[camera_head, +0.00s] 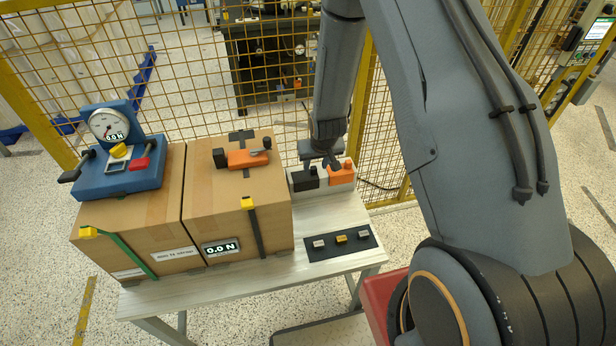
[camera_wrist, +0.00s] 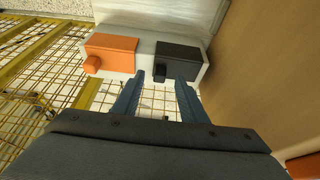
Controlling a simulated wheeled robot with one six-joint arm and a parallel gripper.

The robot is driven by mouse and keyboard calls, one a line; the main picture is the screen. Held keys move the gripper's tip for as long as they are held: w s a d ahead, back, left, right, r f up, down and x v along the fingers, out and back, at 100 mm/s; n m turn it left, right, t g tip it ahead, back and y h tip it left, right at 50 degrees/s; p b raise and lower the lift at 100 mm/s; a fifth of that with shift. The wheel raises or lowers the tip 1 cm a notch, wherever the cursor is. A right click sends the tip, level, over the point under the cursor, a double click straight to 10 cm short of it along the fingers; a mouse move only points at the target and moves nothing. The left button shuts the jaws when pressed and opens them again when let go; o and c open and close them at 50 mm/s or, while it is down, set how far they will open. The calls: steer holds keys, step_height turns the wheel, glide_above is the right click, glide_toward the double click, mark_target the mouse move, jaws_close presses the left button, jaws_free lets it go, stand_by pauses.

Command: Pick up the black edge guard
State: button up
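The black edge guard (camera_head: 305,179) sits on the left part of a white holder at the back right of the table. It also shows in the wrist view (camera_wrist: 180,55), a dark block with a small knob towards me. My gripper (camera_head: 328,161) hangs above and behind the holder, close to the two guards. In the wrist view its two blue fingers (camera_wrist: 160,80) are apart with nothing held between them. The black guard's knob shows between the fingertips there. I cannot tell whether a finger touches the guard.
An orange edge guard (camera_head: 342,175) sits beside the black one. A cardboard box (camera_head: 230,200) stands close on the left, with an orange tool on top. A black button panel (camera_head: 340,243) lies in front. A yellow mesh fence (camera_head: 190,80) runs behind the table.

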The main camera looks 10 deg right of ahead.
steer(key=shift+x, duration=1.2)
jaws_close()
steer(key=shift+r, duration=0.1)
